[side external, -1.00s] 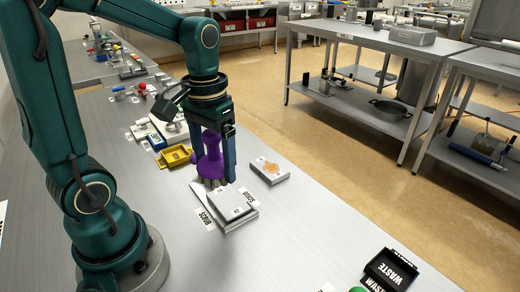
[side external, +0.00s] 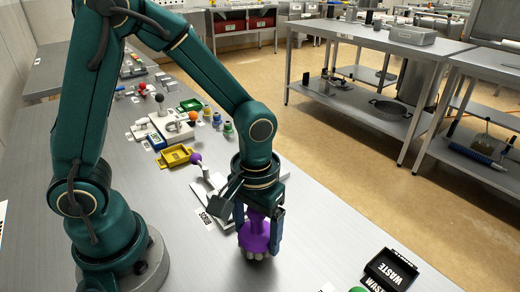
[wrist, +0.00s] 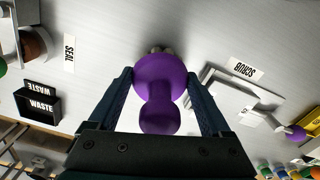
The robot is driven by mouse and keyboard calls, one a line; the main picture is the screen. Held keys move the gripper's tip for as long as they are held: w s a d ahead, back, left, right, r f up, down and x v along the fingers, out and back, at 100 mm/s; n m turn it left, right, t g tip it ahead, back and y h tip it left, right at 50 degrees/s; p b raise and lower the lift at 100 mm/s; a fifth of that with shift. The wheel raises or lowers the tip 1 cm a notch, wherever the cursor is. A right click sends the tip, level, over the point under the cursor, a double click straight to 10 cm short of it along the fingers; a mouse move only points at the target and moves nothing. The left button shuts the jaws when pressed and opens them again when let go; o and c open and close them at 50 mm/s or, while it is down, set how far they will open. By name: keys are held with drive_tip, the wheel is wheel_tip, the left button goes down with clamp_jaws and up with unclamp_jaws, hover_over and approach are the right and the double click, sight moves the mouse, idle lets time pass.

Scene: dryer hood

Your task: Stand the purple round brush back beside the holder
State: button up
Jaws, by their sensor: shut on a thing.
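The purple round brush (side external: 255,233) is upright between the fingers of my gripper (side external: 258,238), pale bristles down. In the wrist view the brush (wrist: 160,76) fills the space between both fingers, which are shut on it. The bristles are at or just above the bench top; I cannot tell if they touch. A pale flat block (wrist: 222,103), possibly the holder, lies to the right of my gripper in the wrist view, with a SCRUB label (wrist: 243,69) beside it. In the side view the block (side external: 203,190) is partly hidden behind my wrist.
A purple-knobbed lever (side external: 197,161) rises by the block. A yellow tray (side external: 175,155) and other coloured items stand farther back. A black WASTE bin (side external: 390,273) stands at the front right. The bench (side external: 325,235) between brush and bin is clear.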

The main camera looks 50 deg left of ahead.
drive_tip(key=shift+f, duration=0.9)
drive_tip(key=o, duration=1.1)
drive_tip(key=shift+f, duration=0.1)
wheel_tip(320, 180, up, 12)
drive_tip(key=shift+r, duration=0.1)
drive_tip(key=shift+a+r, duration=0.15)
drive_tip(key=shift+r, duration=0.05)
drive_tip(key=s+a+r+m+t, duration=0.2)
drive_tip(key=s+a+m+t, duration=0.1)
drive_tip(key=s+a+t, duration=0.2)
drive_tip(key=shift+s+a+r+t, duration=0.15)
drive_tip(key=shift+s+r+t, duration=0.05)
drive_tip(key=shift+s+t, duration=0.1)
